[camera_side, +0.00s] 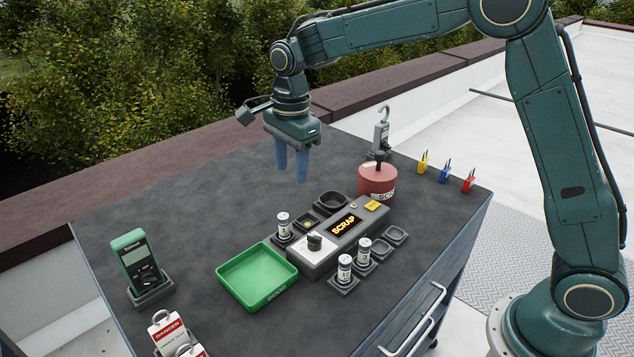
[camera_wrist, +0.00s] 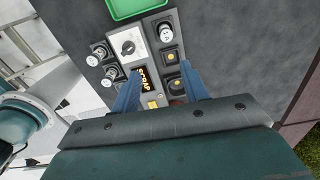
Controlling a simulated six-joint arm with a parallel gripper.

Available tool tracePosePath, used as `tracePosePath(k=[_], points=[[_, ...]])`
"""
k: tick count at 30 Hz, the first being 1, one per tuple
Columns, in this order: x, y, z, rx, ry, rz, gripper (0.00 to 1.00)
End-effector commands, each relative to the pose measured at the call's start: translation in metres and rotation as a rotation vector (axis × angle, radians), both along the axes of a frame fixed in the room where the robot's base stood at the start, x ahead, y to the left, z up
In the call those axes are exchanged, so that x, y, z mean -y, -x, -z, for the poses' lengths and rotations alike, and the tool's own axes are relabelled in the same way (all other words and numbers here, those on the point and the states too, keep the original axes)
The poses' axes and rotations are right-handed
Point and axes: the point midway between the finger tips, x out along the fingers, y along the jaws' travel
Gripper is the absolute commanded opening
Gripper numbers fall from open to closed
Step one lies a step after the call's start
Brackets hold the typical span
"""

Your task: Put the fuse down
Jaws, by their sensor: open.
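In the wrist view a fuse (camera_wrist: 165,33) stands apart from the other two. My gripper (camera_side: 292,178) is open and empty, its blue fingers pointing down above the table behind the tester. The grey tester box (camera_side: 318,262) has a knob and a lit display (camera_side: 344,225) reading SCRAP.
A green tray (camera_side: 257,276) marked GOOD is empty. A red SCRAP container (camera_side: 377,182) stands behind the tester. A green meter (camera_side: 135,262), danger tags (camera_side: 167,334) and small padlocks (camera_side: 445,172) are near the edges. The back left of the table is clear.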

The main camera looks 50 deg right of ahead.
Motion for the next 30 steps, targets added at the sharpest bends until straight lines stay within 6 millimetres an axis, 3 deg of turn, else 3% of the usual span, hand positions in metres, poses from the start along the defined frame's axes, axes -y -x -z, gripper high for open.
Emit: tracePosePath(k=[6,15,22,30], points=[[0.019,0.039,-0.042,0.069,0.007,-0.215,0.45],[0.042,0.102,-0.083,0.161,0.049,-0.538,0.45],[0.056,0.154,-0.100,0.227,0.106,-0.783,0.45],[0.070,0.216,-0.105,0.292,0.198,-1.065,0.45]])
